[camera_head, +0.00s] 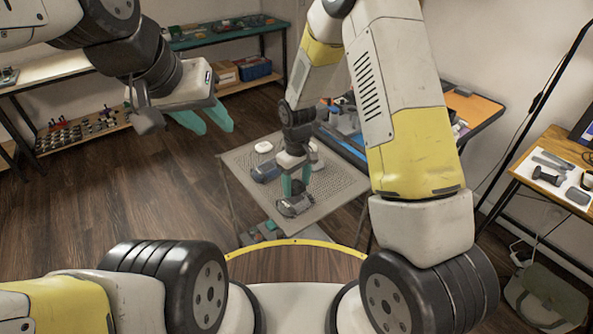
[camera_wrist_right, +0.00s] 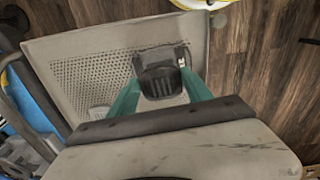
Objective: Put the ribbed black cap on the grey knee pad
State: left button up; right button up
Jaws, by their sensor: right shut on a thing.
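A ribbed black cap (camera_wrist_right: 160,80) shows between the two teal fingers of my right gripper (camera_wrist_right: 163,88) in the right wrist view. My right gripper also shows in the head view (camera_head: 291,194), pointing down at the near part of the perforated table and shut on the cap. A dark grey piece (camera_head: 296,207), which looks like the knee pad, lies right under its fingertips. The cap is low over it or touching it; I cannot tell which. My left gripper (camera_head: 217,129) is open and empty, in the air left of the table.
The perforated grey table (camera_head: 338,184) also bears a dark blue-grey object (camera_head: 266,172) and a small white object (camera_head: 264,147). A side table (camera_head: 548,172) with dark parts on a white sheet stands at the right. Shelves line the back left. Wooden floor is clear at the left.

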aim_at(297, 186)
jog(key=shift+s+f, duration=0.15)
jog(key=shift+f, duration=1.45)
jog(key=shift+f, duration=0.1)
jog(key=o, duration=1.3)
